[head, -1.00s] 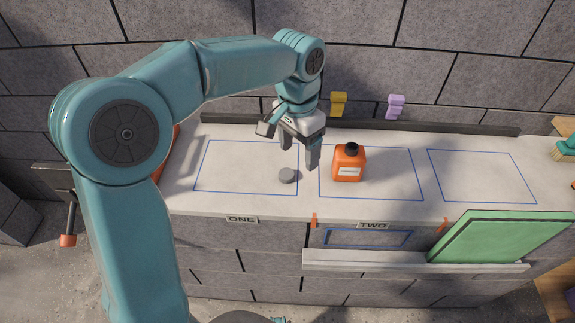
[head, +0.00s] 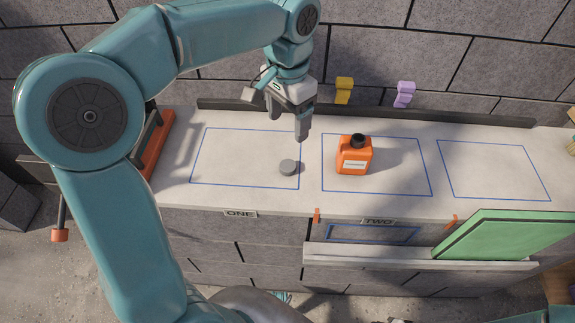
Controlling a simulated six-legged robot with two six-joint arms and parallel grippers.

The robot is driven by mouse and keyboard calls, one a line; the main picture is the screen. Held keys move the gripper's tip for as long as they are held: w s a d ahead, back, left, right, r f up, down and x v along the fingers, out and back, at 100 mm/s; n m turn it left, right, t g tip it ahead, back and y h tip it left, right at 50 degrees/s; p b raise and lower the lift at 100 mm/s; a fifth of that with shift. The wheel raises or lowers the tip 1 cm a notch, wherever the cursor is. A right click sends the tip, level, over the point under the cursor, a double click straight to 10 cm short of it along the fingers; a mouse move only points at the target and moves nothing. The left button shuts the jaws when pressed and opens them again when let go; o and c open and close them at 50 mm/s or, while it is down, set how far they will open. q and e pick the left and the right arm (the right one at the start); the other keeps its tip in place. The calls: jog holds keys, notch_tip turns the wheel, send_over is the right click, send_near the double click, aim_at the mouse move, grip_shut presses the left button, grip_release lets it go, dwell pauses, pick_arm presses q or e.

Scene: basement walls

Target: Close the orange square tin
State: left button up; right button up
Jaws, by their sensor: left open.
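The orange square tin (head: 353,159) stands upright on the counter inside the middle blue outline. It has a pale label on its front and a round black top (head: 358,140); I cannot tell whether that is a bare neck or a cap. A small grey round disc (head: 287,167) lies flat on the counter to the left of the tin, near the right edge of the left outline. My left gripper (head: 281,119) is open and empty, pointing down above the counter, behind the disc in the picture and left of the tin. My right gripper is not in view.
A yellow piece (head: 344,90) and a purple piece (head: 405,94) are at the wall behind the dark rail (head: 440,116). A green panel (head: 505,236) leans on the front ledge (head: 400,257). An orange-and-black tool (head: 157,145) is at the left end. The right outline is empty.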

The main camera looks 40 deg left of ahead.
pick_arm(q)
jog(key=b, duration=0.1)
send_over(288, 165)
notch_tip(288, 165, down, 8)
jog(key=shift+w+f, duration=0.1)
jog(key=shift+f, duration=0.15)
jog(key=shift+f+b, duration=0.5)
jog(key=shift+f, duration=2.1)
jog(key=c, duration=1.1)
jog(key=shift+r, duration=0.1)
